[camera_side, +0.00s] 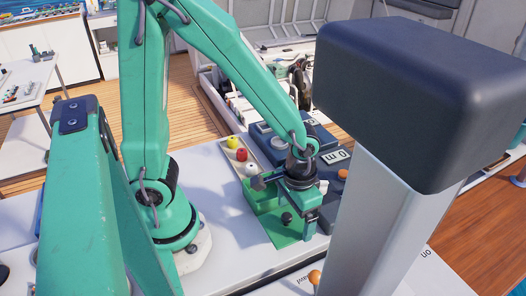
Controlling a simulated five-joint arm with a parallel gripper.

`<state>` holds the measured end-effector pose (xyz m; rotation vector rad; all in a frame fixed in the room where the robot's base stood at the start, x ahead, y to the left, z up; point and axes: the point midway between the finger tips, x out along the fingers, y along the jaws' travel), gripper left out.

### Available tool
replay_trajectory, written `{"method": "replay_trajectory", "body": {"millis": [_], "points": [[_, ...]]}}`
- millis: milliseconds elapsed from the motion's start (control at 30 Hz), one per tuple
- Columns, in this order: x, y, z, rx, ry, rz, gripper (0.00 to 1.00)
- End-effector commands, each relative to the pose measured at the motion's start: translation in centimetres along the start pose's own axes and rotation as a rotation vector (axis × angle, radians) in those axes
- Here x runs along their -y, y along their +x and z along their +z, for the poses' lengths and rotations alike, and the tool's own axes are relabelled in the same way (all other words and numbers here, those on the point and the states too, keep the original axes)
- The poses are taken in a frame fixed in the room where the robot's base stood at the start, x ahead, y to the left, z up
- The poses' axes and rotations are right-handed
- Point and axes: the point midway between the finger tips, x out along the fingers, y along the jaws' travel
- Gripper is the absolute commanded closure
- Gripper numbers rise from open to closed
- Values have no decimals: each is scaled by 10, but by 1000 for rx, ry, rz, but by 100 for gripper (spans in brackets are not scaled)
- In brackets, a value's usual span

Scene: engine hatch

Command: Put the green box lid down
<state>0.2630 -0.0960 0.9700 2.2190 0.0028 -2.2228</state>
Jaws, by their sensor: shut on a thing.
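The green box (262,196) stands on the white bench top, below and left of my gripper. A flat green lid (283,238) with a dark round knob (286,217) shows at the front of the box. My gripper (297,216) points down over the lid and is shut on it, seemingly at the knob. One finger shows on the right of the knob; the other is hard to make out. I cannot tell whether the lid rests on the box or the bench, or hangs just above.
A tray with yellow (233,142), red (241,155) and white (251,169) knobs lies behind the box. A dark panel (333,156) stands behind my gripper. A large dark block on a grey post (400,110) hides the right side. Bare bench top (225,235) lies left of the box.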

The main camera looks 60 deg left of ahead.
Motion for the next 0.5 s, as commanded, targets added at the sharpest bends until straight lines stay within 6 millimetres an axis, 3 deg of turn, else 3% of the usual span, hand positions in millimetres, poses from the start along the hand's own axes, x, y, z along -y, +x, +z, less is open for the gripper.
{"method": "replay_trajectory", "body": {"millis": [200,500], "points": [[14,12,-15,1,-2,0,32],[16,15,-18,-1,1,0,32]]}}
